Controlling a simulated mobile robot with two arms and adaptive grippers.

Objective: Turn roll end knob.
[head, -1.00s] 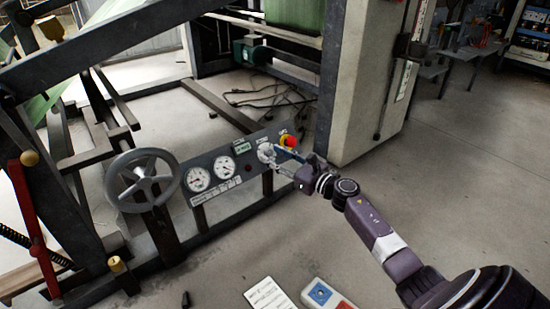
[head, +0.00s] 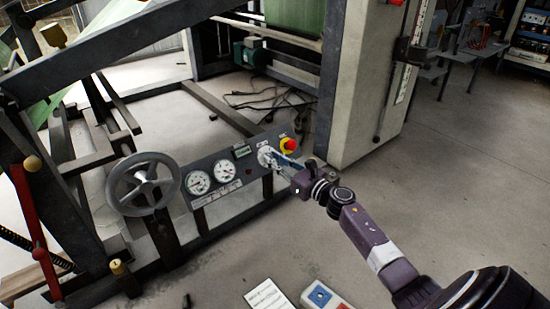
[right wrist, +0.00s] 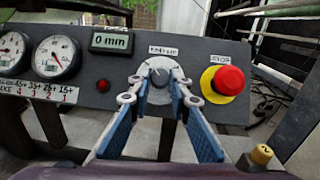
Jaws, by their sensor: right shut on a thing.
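The roll end knob (right wrist: 159,77) is a grey dial with a pale pointer under a label on the dark control panel (right wrist: 120,128). In the head view the knob (head: 265,155) sits on the panel between the gauges and the red stop button, partly covered by my gripper. My right gripper (right wrist: 160,82) is shut on the knob, with one blue-padded finger on each side of it. It also shows in the head view (head: 274,160), reaching in from the right. My left gripper is not in view.
A red stop button (right wrist: 228,80) on a yellow base is just right of the knob. A display (right wrist: 112,41) reading "0 min" and a red lamp (right wrist: 103,86) are to its left. Two gauges (head: 210,177) and a handwheel (head: 143,184) are further left. A pale cabinet (head: 365,90) stands behind.

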